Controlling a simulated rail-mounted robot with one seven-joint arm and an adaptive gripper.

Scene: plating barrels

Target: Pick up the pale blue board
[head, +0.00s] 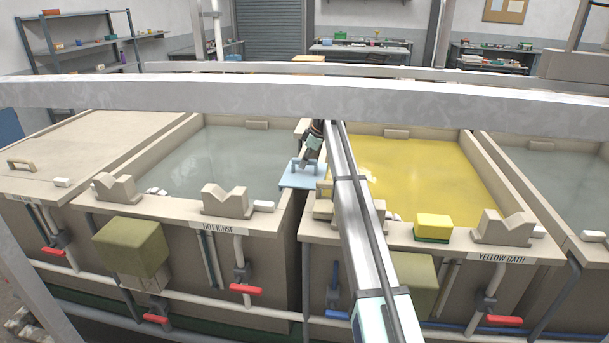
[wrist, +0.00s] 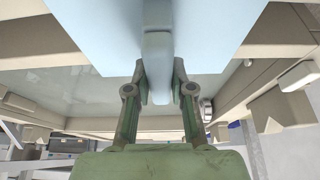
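The pale blue board (head: 297,181) is a flat plate at the gap between the hot rinse tank and the yellow bath in the head view. A raised blue handle stands on it. My gripper (head: 309,152) is right above the board, partly hidden by my arm. In the wrist view the board (wrist: 90,35) fills the top, and its handle (wrist: 158,50) lies between the two fingers of my gripper (wrist: 160,88). The finger pads sit close against both sides of the handle, with no clear gap. I cannot tell whether the board rests on the rims or hangs just above them.
The hot rinse tank (head: 225,160) is on the left and the yellow bath (head: 420,175) on the right. V-notched blocks (head: 228,200) and a yellow-and-green block (head: 433,226) stand on the front rims.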

